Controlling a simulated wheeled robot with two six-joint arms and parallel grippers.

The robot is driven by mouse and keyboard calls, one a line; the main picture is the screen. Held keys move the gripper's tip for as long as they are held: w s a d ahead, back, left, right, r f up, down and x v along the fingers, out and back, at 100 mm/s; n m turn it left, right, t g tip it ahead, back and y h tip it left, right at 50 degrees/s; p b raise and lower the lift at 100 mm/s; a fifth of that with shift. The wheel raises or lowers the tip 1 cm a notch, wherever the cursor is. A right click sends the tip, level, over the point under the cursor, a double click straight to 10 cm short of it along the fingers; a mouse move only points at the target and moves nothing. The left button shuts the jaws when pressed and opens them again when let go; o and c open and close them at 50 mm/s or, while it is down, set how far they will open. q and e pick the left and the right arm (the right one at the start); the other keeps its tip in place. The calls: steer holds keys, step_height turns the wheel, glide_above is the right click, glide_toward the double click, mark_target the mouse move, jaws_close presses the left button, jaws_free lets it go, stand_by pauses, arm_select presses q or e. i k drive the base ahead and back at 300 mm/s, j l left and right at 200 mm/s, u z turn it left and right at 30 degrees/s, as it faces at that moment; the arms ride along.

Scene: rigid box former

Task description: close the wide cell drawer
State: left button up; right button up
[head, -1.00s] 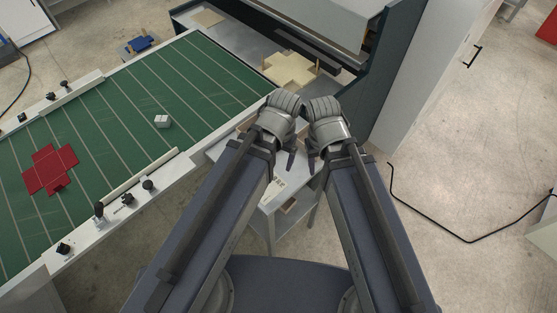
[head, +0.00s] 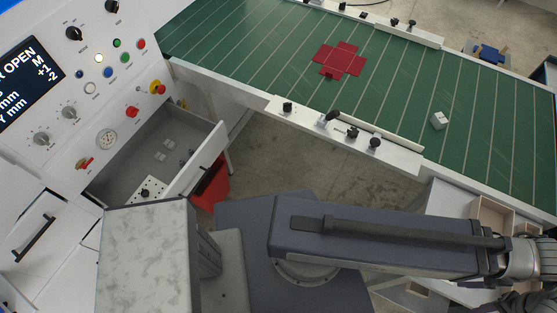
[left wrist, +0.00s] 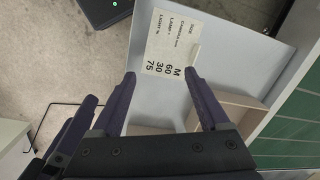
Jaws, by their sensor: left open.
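A wide grey drawer (head: 127,165) stands pulled out of the white control console in the head view. Its white front panel (head: 201,159) faces right, toward the green table. A dotted white plate with a black knob (head: 146,192) and small pale blocks lie inside. No name shows on the drawer. My left gripper (left wrist: 160,74) is open and empty in the left wrist view, over a white labelled surface (left wrist: 174,45). My visible arm extends right, far from the drawer.
A red bin (head: 211,187) stands beside the drawer front. The green table (head: 285,50) carries a red cross-shaped blank (head: 341,60) and a small white block (head: 438,120). Knobs line its near edge. A wood-walled compartment (head: 492,214) lies near my wrist. Floor shows between console and table.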

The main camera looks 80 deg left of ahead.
mark_target(124, 172)
steer(key=k+l+u, duration=0.1)
steer(key=u, duration=1.95)
steer(key=j+u, duration=0.1)
steer(key=u, duration=0.7)
steer(key=j+u, duration=0.1)
steer(key=u, duration=0.75)
